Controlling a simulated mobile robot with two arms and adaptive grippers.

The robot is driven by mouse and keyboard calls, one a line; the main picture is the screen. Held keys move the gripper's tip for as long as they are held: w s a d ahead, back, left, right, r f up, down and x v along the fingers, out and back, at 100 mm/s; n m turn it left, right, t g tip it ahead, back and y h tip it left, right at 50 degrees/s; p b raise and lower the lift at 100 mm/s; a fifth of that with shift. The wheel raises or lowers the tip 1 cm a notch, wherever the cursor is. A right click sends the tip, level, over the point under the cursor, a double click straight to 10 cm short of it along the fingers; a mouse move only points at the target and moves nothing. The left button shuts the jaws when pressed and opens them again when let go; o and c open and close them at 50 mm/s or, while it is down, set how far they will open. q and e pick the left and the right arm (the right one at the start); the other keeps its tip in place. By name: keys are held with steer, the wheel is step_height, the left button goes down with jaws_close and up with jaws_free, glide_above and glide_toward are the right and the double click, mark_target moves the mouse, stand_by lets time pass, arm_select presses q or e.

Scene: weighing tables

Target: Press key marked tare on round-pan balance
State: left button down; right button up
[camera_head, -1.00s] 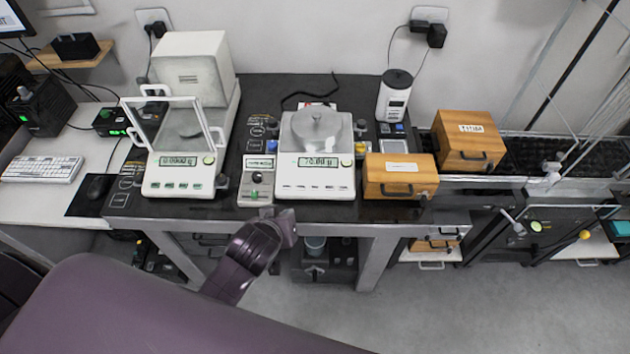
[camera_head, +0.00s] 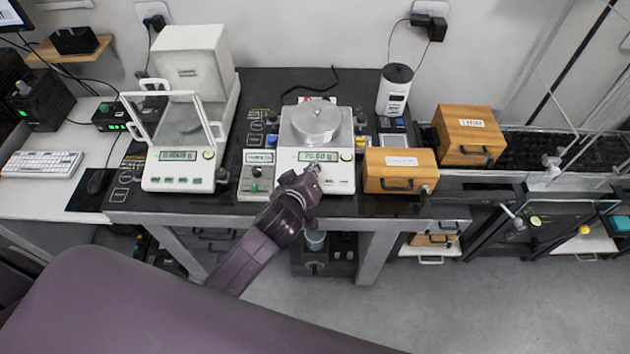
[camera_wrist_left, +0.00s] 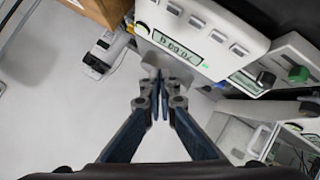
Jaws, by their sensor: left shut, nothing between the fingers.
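The round-pan balance (camera_head: 335,180) stands mid-table, white, with a lit display (camera_head: 318,156) reading about 70.00 g. My left gripper (camera_head: 313,171) is shut and empty, over the balance's front panel just below the display, hiding some of the front keys. In the left wrist view the balance appears upside down, with its display (camera_wrist_left: 178,47) and a row of grey keys (camera_wrist_left: 218,36) beyond the shut fingertips (camera_wrist_left: 156,80). Key markings are too small to read. I cannot tell whether the fingertips touch the panel. My right gripper is not in view.
A balance with a glass draft shield (camera_head: 180,172) stands at left. A small control box (camera_head: 257,175) with a green knob sits between the balances. Wooden boxes (camera_head: 400,170) (camera_head: 468,136) stand close on the right. The floor in front is clear.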

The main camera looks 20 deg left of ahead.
arm_select(q)
steer(key=f+b, duration=0.2)
steer(key=w+f+b, duration=0.1)
steer(key=f+b, duration=0.1)
steer(key=f, duration=0.1)
steer(key=w+f+b, duration=0.1)
steer(key=f+b, duration=0.1)
steer(key=shift+a+f, duration=0.15)
steer(key=shift+a, duration=0.15)
steer(key=shift+w+f+b, duration=0.2)
steer(key=shift+f+b, duration=0.25)
steer(key=shift+b, duration=0.15)
stand_by(0.6)
steer(key=shift+w+a+f, duration=0.1)
steer(key=shift+f, duration=0.3)
steer(key=shift+w+f+b, duration=0.1)
steer(key=shift+f+b, duration=0.25)
steer(key=shift+b, duration=0.15)
stand_by(0.4)
steer(key=shift+r, duration=0.1)
steer(key=shift+s+r+p, duration=0.25)
steer(key=shift+r+p, duration=0.45)
steer(key=shift+p, duration=0.1)
